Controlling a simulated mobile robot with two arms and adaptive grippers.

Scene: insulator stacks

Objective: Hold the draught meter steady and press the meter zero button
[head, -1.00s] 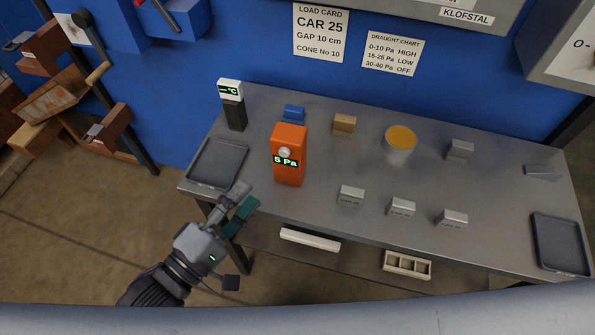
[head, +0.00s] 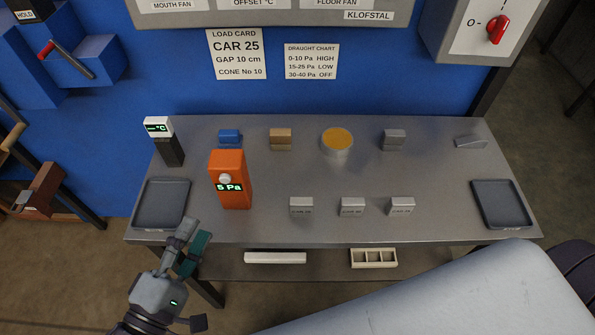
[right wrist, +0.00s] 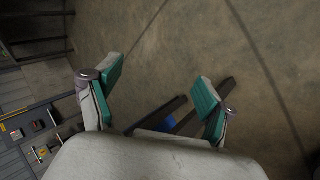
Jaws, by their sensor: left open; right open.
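The orange draught meter (head: 231,181) stands upright on the grey metal table, left of the middle. Its display reads 5 Pa, and a round pale button (head: 225,179) sits just above the display. My left gripper (head: 188,243) is open and empty at the table's front left edge, in front of and lower left of the meter, apart from it. My right gripper (right wrist: 165,85) is open and empty in the right wrist view, over bare floor. It does not show as a gripper in the head view.
A black and white °C meter (head: 165,142) and a dark tray (head: 160,204) are left of the draught meter. Small blocks and a cup with orange contents (head: 337,144) stand across the table (head: 270,222). Another tray (head: 501,204) is at right. A red-handled switch (head: 497,30) is on the wall.

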